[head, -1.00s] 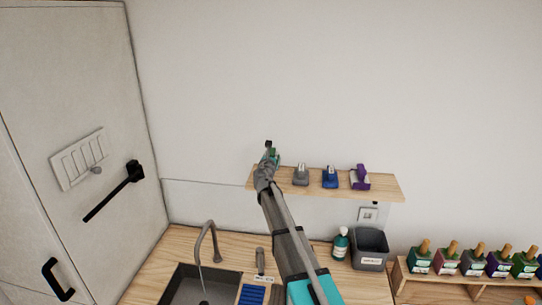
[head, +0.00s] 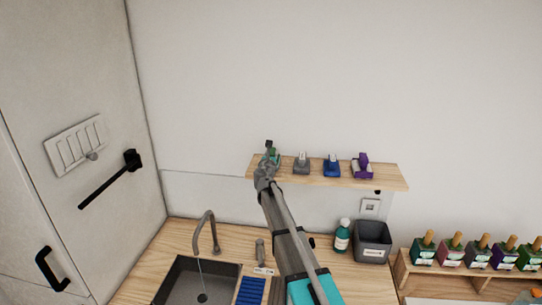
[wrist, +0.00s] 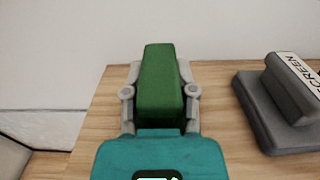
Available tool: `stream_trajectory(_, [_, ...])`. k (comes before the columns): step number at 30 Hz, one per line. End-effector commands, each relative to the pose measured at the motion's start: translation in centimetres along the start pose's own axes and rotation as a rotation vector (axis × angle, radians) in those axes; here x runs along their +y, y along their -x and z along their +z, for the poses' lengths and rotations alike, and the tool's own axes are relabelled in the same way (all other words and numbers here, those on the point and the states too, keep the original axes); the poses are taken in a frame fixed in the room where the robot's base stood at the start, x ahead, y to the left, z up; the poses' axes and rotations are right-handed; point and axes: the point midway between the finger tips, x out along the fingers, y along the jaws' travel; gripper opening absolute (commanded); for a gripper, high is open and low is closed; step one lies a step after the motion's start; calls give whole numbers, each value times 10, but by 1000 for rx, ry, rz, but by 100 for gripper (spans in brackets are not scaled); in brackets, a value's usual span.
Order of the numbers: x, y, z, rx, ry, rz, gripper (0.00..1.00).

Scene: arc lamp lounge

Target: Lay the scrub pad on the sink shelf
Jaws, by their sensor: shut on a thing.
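My gripper (head: 268,163) is at the left end of the wooden wall shelf (head: 390,182), shut on a green pad (wrist: 160,85), taken to be the scrub pad. In the wrist view the pad's green block stands between the two grey fingers, with the shelf's wood (wrist: 100,115) around it. A bit of the green pad also shows in the head view (head: 275,158). Its underside is hidden, so I cannot tell whether it touches the shelf.
A grey block with a "SCREEN" label (wrist: 285,105) stands right of the gripper, with a gap between. Blue (head: 331,169) and purple (head: 362,170) ones stand further right. Below are a sink (head: 180,285), faucet (head: 207,232), bottle (head: 342,237) and grey bin (head: 371,243).

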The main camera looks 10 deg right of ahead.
Motion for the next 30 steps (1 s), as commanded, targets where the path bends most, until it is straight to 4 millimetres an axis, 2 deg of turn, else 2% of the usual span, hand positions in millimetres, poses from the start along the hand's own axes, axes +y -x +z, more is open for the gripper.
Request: stream_trajectory(30, [-2,-1,-11,0,0,-2,0])
